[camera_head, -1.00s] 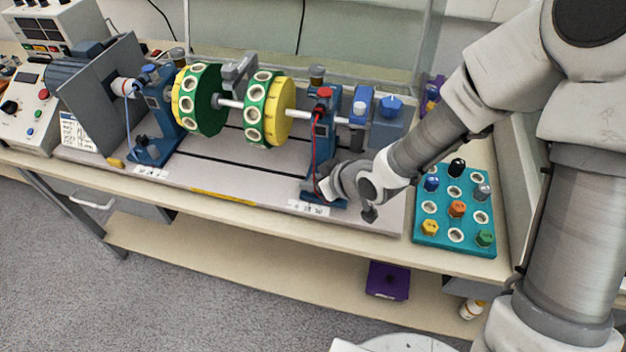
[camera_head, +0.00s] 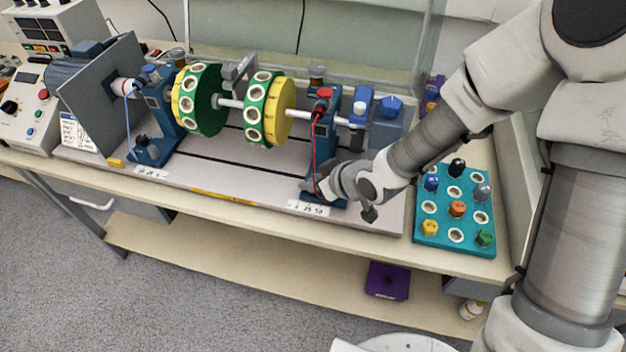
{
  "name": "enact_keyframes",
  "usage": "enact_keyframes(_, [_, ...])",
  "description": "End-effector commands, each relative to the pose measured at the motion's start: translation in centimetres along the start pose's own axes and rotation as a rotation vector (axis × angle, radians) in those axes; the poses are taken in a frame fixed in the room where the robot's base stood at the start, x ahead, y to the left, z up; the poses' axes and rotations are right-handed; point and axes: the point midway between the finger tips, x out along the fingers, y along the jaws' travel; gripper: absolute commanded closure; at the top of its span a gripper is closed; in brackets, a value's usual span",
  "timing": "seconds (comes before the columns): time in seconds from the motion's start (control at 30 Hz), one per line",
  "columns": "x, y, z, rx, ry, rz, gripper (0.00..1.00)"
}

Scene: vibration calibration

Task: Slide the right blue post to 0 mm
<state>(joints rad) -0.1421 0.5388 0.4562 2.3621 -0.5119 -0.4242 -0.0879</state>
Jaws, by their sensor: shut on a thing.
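The right blue post (camera_head: 327,108) stands upright on the grey base plate, right of the two green and yellow discs. It carries the shaft and has a red part on top and a red cable down its front. My gripper (camera_head: 322,188) is at the foot of this post and shut on it; the fingertips are small and partly hidden. A white scale label (camera_head: 309,208) lies in front of the foot; its numbers are too small to read surely. The left blue post (camera_head: 160,112) stands near the motor plate, with its own white label (camera_head: 150,173).
The green and yellow discs (camera_head: 264,110) sit on the shaft left of the post. A blue block (camera_head: 389,125) stands to its right. The base plate (camera_head: 235,180) between the posts is mostly clear.

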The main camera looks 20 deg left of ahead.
Motion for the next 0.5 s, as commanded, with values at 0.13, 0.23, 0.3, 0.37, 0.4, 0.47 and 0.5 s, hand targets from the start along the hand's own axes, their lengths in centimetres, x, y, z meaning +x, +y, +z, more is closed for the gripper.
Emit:
enact_keyframes(0.13, [0.0,0.0,0.0,0.0,-0.001,0.0,1.0])
enact_keyframes(0.23, [0.1,0.0,0.0,0.0,-0.001,0.0,1.0])
enact_keyframes(0.3, [0.4,-0.2,-0.1,-0.002,0.0,0.0,1.0])
enact_keyframes(0.37, [0.9,-0.6,-0.5,-0.003,0.001,-0.001,1.0])
enact_keyframes(0.4, [1.2,-0.9,-0.7,-0.004,0.001,-0.001,1.0])
enact_keyframes(0.47, [1.6,-1.3,-1.2,-0.004,0.003,-0.001,1.0])
enact_keyframes(0.5, [1.8,-1.6,-1.5,-0.004,0.003,-0.001,1.0])
